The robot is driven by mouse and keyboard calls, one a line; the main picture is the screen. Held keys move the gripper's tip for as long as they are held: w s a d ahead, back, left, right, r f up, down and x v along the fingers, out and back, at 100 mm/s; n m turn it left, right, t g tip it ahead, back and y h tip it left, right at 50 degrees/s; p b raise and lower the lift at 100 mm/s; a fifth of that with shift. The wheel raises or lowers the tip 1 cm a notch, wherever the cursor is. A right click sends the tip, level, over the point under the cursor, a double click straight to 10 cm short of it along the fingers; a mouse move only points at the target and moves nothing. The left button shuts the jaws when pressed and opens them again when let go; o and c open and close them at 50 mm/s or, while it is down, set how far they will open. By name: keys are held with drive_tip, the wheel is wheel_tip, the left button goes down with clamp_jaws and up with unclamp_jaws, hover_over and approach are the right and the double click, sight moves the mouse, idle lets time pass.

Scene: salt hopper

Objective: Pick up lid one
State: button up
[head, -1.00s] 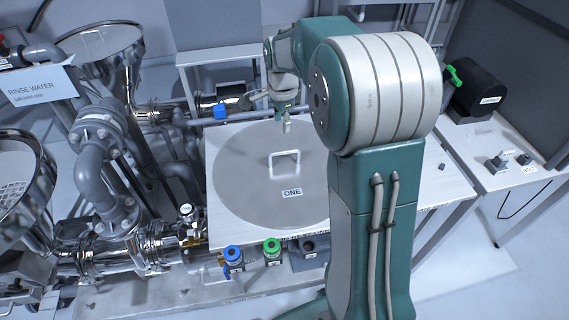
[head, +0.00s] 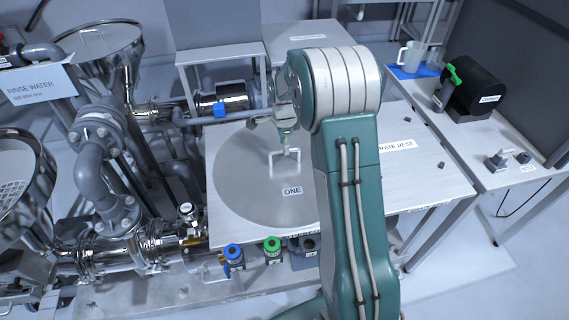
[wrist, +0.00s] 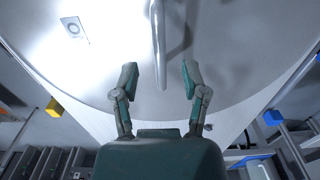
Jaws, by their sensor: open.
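Lid one is a large round grey disc (head: 245,200) with a label reading ONE and an upright square-cornered loop handle (head: 271,165). It lies flat on a pale table. My gripper (head: 287,152) is at the handle's upper right in the head view, partly overlapping it. In the wrist view my gripper (wrist: 160,80) has its two fingers apart, with the handle bar (wrist: 158,45) running ahead between them. Whether a finger touches the handle cannot be told. My arm hides the lid's right edge in the head view.
The pale table (head: 425,180) has free room at right, near a sign partly hidden by my arm. Pipes and valves (head: 95,170) crowd the left. A side bench at right holds a black cylinder (head: 475,90) and a white jug (head: 410,57).

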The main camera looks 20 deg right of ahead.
sight(285, 157)
drive_tip(key=shift+f, duration=1.55)
clamp_jaws()
drive_tip(key=shift+r, duration=0.1)
